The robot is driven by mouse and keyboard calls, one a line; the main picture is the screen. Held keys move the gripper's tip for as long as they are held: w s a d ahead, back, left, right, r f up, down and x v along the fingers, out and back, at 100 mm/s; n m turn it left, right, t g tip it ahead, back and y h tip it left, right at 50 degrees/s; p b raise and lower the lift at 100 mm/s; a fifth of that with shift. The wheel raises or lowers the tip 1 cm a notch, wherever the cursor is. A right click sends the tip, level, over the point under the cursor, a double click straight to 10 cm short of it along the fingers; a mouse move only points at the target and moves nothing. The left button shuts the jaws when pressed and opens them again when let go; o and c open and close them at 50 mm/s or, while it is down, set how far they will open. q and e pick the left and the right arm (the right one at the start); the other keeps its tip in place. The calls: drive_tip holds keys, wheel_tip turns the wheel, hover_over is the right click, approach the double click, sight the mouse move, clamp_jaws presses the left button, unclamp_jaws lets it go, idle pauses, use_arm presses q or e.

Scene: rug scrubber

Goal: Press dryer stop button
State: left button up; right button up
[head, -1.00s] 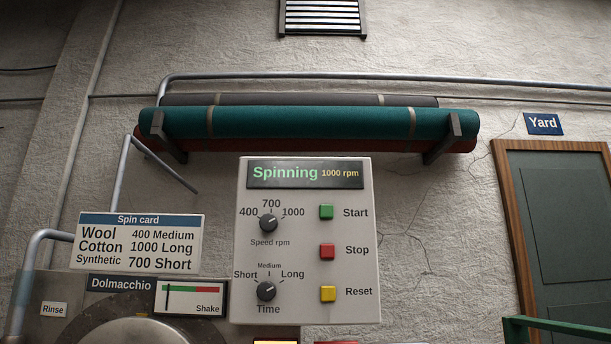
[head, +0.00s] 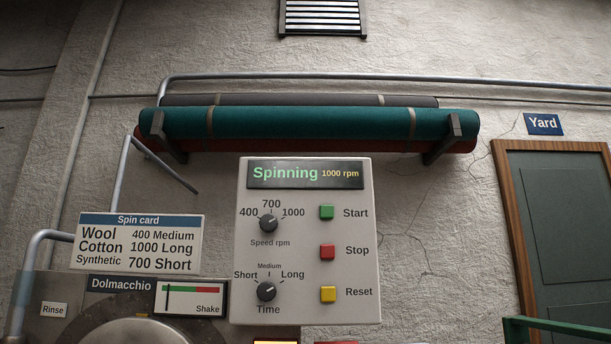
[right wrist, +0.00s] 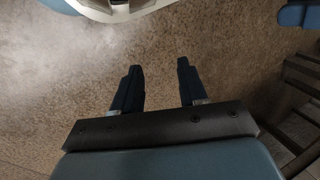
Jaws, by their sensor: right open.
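The dryer control panel (head: 305,305) is a pale upright box in the middle of the head view. Its display (head: 305,174) reads "Spinning 1000 rpm". The red Stop button (head: 327,251) sits in the right column, between the green Start button (head: 326,212) and the yellow Reset button (head: 328,294). The speed knob (head: 268,223) and the time knob (head: 266,291) are on the left. My right gripper (right wrist: 160,85) is open and empty above a brown floor in the right wrist view, with no button in that view. My left gripper is not in view.
A spin card (head: 139,243) and a shake gauge (head: 191,299) stand left of the panel, above the round machine (head: 135,332). Rolled rugs (head: 310,123) hang on a wall rack above. A door (head: 570,230) and a green rail (head: 560,330) are at the right.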

idle(0.3)
clamp_jaws()
idle(1.6)
